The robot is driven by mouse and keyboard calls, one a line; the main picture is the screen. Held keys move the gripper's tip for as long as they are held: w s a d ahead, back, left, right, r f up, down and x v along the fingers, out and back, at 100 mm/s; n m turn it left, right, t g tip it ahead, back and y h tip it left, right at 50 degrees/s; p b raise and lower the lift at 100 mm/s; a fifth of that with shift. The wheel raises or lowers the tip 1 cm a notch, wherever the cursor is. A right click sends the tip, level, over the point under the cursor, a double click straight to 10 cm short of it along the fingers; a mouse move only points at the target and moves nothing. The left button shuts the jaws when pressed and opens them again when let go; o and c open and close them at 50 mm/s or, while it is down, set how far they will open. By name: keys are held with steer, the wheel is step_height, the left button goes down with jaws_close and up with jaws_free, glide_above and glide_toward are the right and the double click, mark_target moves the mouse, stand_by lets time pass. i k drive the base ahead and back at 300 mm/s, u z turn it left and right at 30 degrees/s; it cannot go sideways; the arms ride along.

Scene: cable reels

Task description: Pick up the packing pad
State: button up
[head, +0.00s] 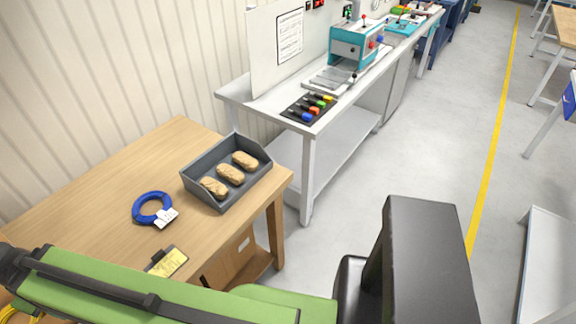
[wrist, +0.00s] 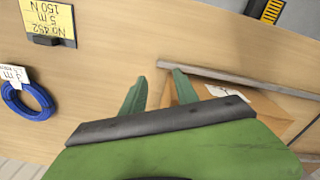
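Three tan, lumpy pads lie in a row in a grey open-front bin (head: 190,181) on the wooden table in the head view: a near pad (head: 214,187), a middle pad (head: 231,173) and a far pad (head: 245,159). They look like packing pads. None is recognisable in the wrist view. My gripper (wrist: 156,84) shows two green fingers apart, with nothing visible between them, over the wooden surface. The gripper's fingers are not visible in the head view.
A blue cable coil (head: 148,217) with a white tag and a yellow card (head: 168,262) lie on the wooden table (head: 100,190). The coil (wrist: 30,102) and card (wrist: 48,18) also show at left in the wrist view. A white workbench (head: 262,108) stands behind the table.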

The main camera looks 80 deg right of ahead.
mark_target(230, 174)
steer(key=z, duration=0.95)
steer(key=k, duration=0.85)
steer(key=z, duration=0.75)
steer(key=i, duration=1)
steer(key=z, duration=0.3)
steer(key=k, duration=0.5)
steer(key=u, duration=0.95)
